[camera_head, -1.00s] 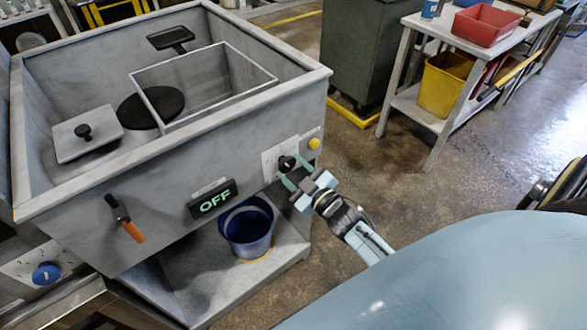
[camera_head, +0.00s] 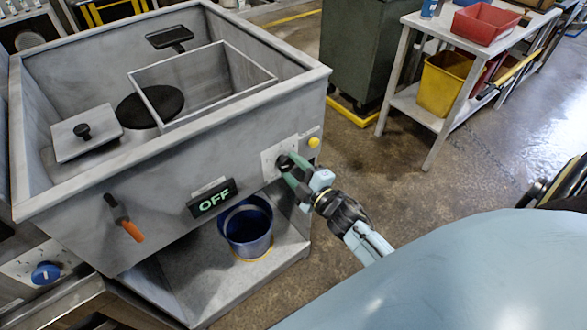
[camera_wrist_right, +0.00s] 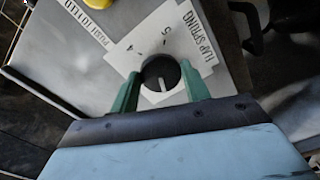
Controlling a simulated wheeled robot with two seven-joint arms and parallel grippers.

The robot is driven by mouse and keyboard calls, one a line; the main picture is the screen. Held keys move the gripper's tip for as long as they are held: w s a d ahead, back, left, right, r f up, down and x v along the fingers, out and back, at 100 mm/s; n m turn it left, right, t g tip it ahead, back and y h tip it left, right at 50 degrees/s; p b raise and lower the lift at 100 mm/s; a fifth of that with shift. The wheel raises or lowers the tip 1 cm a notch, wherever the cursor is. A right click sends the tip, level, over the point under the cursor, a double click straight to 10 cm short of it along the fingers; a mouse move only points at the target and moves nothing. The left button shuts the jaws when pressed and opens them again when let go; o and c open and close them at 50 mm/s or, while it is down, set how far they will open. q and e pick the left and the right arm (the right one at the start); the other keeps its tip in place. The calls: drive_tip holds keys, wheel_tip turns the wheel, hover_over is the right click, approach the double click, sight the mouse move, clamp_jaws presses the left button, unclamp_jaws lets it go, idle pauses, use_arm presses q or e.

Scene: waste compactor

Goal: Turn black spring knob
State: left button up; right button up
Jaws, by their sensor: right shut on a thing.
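The black spring knob (camera_wrist_right: 160,75) sits on a white dial plate (camera_wrist_right: 147,43) with printed numbers and a "FLAP SPRING" label. Its light pointer line shows in the right wrist view. In the head view the knob (camera_head: 285,163) is on the compactor's front face, near the right corner, partly hidden by my gripper. My right gripper (camera_wrist_right: 160,88) has its green fingers on either side of the knob and is shut on it. The right gripper (camera_head: 291,172) also shows in the head view, reaching in from the right. My left gripper is not in view.
A yellow button (camera_head: 314,142) is just right of the dial plate. An "OFF" display (camera_head: 212,198) and an orange-tipped lever (camera_head: 124,221) are farther left on the compactor (camera_head: 160,235). A blue bucket (camera_head: 247,232) stands on the shelf below.

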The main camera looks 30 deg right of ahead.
idle(0.4)
drive_tip(key=o, duration=1)
drive_tip(key=shift+c, duration=0.2)
drive_tip(key=s+d, duration=0.1)
drive_tip(key=s, duration=1.2)
drive_tip(key=shift+s, duration=0.2)
drive_tip(key=s+a+f+m+g+h, duration=0.1)
drive_tip(key=s+a+f+m+g, duration=0.2)
drive_tip(key=f, duration=0.9)
drive_tip(key=s+f+m+g, duration=0.4)
drive_tip(key=f, duration=0.7)
drive_tip(key=s+a+f+m+g, duration=0.1)
drive_tip(key=s+f+g, duration=0.4)
drive_tip(key=s, duration=0.6)
drive_tip(key=s+a+f+m+g, duration=0.1)
drive_tip(key=s+f+m+g, duration=0.2)
drive_tip(key=s+f, duration=0.7)
drive_tip(key=shift+s+a+f+m+g+h, duration=0.3)
drive_tip(key=shift+s+m+g, duration=0.1)
drive_tip(key=shift+s+g, duration=0.6)
